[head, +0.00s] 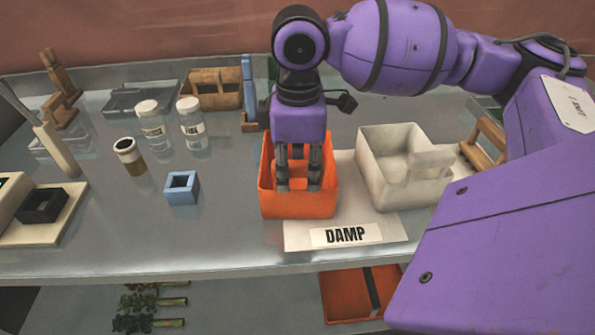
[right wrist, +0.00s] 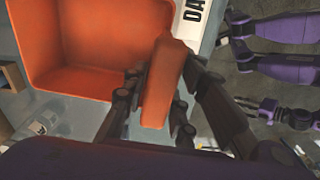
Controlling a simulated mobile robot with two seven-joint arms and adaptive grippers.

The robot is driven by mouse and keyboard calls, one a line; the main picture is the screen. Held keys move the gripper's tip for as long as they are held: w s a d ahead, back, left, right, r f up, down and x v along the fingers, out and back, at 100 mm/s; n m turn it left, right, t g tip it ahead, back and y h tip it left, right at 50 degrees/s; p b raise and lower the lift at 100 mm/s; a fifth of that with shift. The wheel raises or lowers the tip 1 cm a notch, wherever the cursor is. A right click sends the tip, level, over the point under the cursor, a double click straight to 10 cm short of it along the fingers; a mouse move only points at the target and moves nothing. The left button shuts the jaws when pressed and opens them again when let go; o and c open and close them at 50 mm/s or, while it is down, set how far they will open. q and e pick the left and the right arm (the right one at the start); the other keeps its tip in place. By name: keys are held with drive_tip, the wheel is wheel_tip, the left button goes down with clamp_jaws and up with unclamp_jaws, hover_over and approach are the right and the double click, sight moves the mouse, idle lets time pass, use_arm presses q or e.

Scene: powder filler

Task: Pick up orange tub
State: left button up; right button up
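In the right wrist view the tub (right wrist: 80,60) fills the upper left. An orange upright part of it lies between the two fingers of my right gripper (right wrist: 166,75). The fingers are very near its sides; I cannot tell whether they press on it. Purple arm parts with dark ends, which seem to be my left arm, show at the right of that view.
The white tub (head: 392,192) stands close on the right. A DAMP label (head: 346,234) lies in front. A blue square block (head: 182,188), a brown jar (head: 130,157) and two clear jars stand to the left. Bare bench lies between the block and the orange tub.

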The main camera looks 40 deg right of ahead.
clamp_jaws()
